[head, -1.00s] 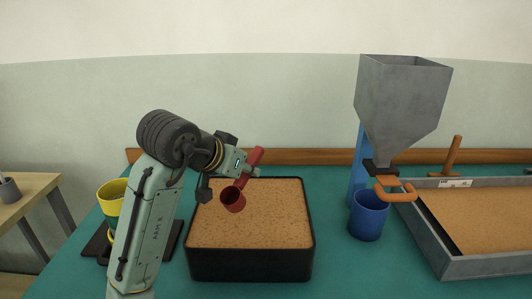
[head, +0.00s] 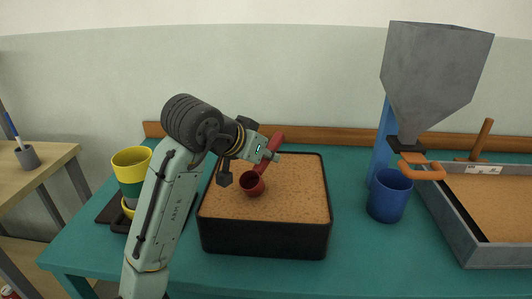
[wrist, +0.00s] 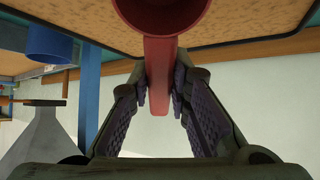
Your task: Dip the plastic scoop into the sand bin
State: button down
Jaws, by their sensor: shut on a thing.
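The red plastic scoop (head: 251,184) is over the left middle of the sand bin, cup low and handle slanting up to the right. My gripper (head: 272,157) is shut on its handle. In the wrist view the handle (wrist: 158,70) runs between the two fingers, and the cup is cut off by the top edge. The black sand bin (head: 262,240) is full of level tan sand (head: 295,190). The cup is close to the sand; I cannot tell whether it touches.
A blue cup (head: 389,196) stands right of the bin under a grey hopper (head: 430,80) with an orange handle (head: 422,171). A grey flume tray (head: 445,225) is at far right. Yellow and green stacked cups (head: 131,165) stand left, behind my arm.

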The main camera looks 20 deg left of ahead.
jog(key=shift+f+b, duration=1.8)
jog(key=shift+f, duration=1)
